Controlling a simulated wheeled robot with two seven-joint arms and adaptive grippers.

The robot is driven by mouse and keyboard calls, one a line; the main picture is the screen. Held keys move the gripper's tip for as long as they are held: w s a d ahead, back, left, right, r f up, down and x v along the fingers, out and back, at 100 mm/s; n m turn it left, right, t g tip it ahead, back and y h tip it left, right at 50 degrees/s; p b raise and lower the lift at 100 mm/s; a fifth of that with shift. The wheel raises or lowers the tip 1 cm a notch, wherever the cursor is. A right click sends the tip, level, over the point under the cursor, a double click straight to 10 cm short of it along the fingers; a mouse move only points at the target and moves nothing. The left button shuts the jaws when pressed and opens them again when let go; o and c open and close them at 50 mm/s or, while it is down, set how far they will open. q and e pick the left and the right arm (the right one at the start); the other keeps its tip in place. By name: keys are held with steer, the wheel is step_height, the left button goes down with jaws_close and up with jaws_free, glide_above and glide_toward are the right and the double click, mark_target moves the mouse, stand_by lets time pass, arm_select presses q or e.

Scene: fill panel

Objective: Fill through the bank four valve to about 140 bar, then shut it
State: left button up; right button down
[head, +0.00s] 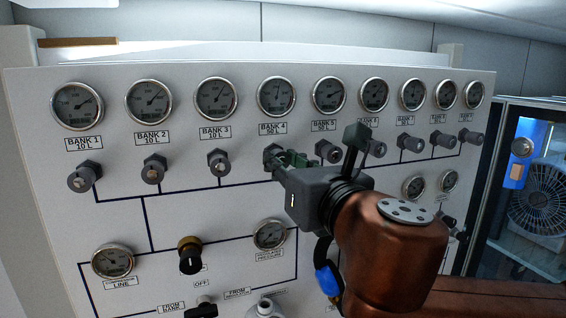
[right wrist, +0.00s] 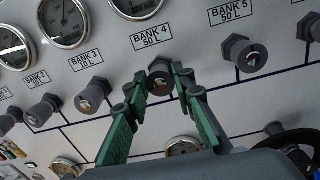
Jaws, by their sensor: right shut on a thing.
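The bank four valve (head: 271,151), a dark grey knob, sits below the BANK 4 50 L label and its round gauge (head: 276,97). Its needle points up, but the scale is too small to read. My right gripper (head: 278,160) reaches in from the right and is shut on this valve. In the right wrist view the green-padded fingers (right wrist: 160,84) flank the knob (right wrist: 160,66) on both sides. The knob's turn position is partly hidden by the fingers. The line gauge (head: 112,262) is at the lower left of the panel. My left gripper is not in view.
Neighbouring valves for bank 3 (head: 219,162) and bank 5 (head: 328,151) stand close on either side. A brass and black knob (head: 190,256), a regulated pressure gauge (head: 270,234) and a lever (head: 203,304) are lower down. A fan cabinet (head: 535,190) stands at the right.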

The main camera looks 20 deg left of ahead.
steer(key=m+b, duration=0.2)
steer(key=m, duration=0.5)
steer(key=m+b, duration=0.3)
steer(key=m, duration=0.4)
steer(key=m+t+b, duration=0.1)
steer(key=m+b, duration=0.2)
steer(key=m, duration=0.4)
steer(key=shift+w+f+h, duration=0.1)
steer(key=shift+f+h, duration=0.2)
steer(key=shift+h, duration=0.1)
steer(key=c, duration=1.6)
jaws_free()
steer(key=shift+r, duration=0.1)
